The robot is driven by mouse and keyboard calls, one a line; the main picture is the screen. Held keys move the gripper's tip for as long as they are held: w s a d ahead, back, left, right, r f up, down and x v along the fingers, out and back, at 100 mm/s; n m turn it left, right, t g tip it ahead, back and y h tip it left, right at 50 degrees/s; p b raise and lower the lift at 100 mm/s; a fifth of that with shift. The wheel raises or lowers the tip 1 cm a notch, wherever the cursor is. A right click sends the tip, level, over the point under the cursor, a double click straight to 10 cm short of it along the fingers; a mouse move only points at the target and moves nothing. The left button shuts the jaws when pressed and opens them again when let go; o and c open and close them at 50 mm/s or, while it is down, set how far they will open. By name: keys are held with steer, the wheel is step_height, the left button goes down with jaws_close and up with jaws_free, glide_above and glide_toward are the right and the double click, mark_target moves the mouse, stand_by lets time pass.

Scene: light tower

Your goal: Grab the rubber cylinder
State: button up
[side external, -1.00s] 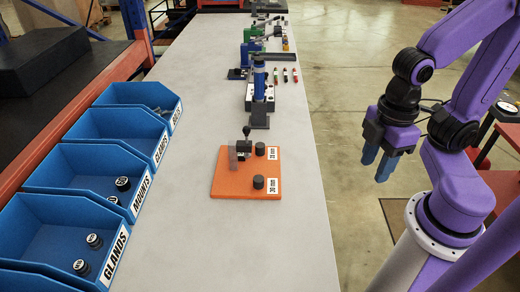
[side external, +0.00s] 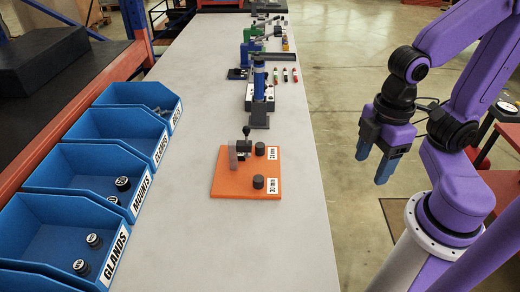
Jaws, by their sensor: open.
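Short black cylinders that could be rubber show in several places, and I cannot tell which one is meant. One black cylinder (side external: 260,149) stands upright at the back of an orange board (side external: 235,187), and another black cylinder (side external: 258,183) stands at its front, beside a "30 mm" label. Black round pieces (side external: 122,183) lie in the blue bin marked MOUNTS (side external: 62,190). More round pieces (side external: 94,240) with pale marked tops lie in the bin marked GLANDS (side external: 50,225). My gripper (side external: 372,169) is open and empty, pointing down, right of the table and apart from everything.
A dark clamp-like piece with a knob (side external: 244,147) stands on the orange board. A blue press-like device (side external: 259,85) stands behind it. Small coloured pieces (side external: 286,75) lie to its right. The grey table (side external: 200,250) is clear around the board.

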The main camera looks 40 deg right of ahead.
steer(key=w+a, duration=0.4)
steer(key=w, duration=0.6)
steer(key=n, duration=0.3)
glide_above(259, 145)
step_height(259, 145, down, 4)
steer(key=f, duration=1)
steer(key=shift+s+d+f, duration=0.15)
steer(key=shift+s+d, duration=0.1)
steer(key=shift+d, duration=0.1)
steer(key=shift+w+a+f, duration=0.1)
steer(key=shift+a+f, duration=0.1)
steer(key=shift+f, duration=1.4)
steer(key=shift+w+a+f, duration=0.1)
steer(key=shift+a+f, duration=0.05)
steer(key=shift+f, duration=1.4)
steer(key=c, duration=1.1)
